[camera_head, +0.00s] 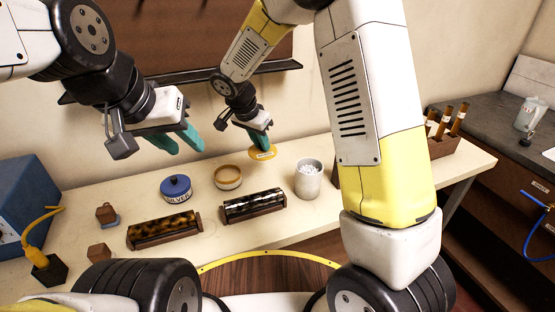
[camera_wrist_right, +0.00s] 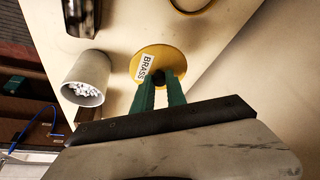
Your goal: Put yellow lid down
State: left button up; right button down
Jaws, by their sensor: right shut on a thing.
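The yellow lid (camera_head: 262,152) has a white label and a dark knob; in the right wrist view the label on the lid (camera_wrist_right: 157,62) reads BRASS. My right gripper (camera_head: 262,143) is shut on the lid's knob, with its green fingertips (camera_wrist_right: 160,82) around it. I cannot tell whether the lid touches the table or is just above it. An open, lidless yellowish jar (camera_head: 228,178) stands to the left of the lid. My left gripper (camera_head: 180,141) is open and empty above the back left of the table.
A blue-lidded jar labelled SILVER (camera_head: 176,188) stands left of the open jar. A white cup (camera_head: 308,180) with white pieces stands right. Two dark racks (camera_head: 164,230) (camera_head: 253,205) lie in front. The table (camera_head: 205,240) has free room around the lid.

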aim_at(262, 151)
jog(key=x, duration=0.5)
jog(key=shift+s+a+f, duration=0.15)
jog(key=shift+f, duration=2.5)
jog(key=shift+f, duration=0.2)
jog(key=c, duration=1.3)
grip_release()
jog(key=shift+c, duration=0.2)
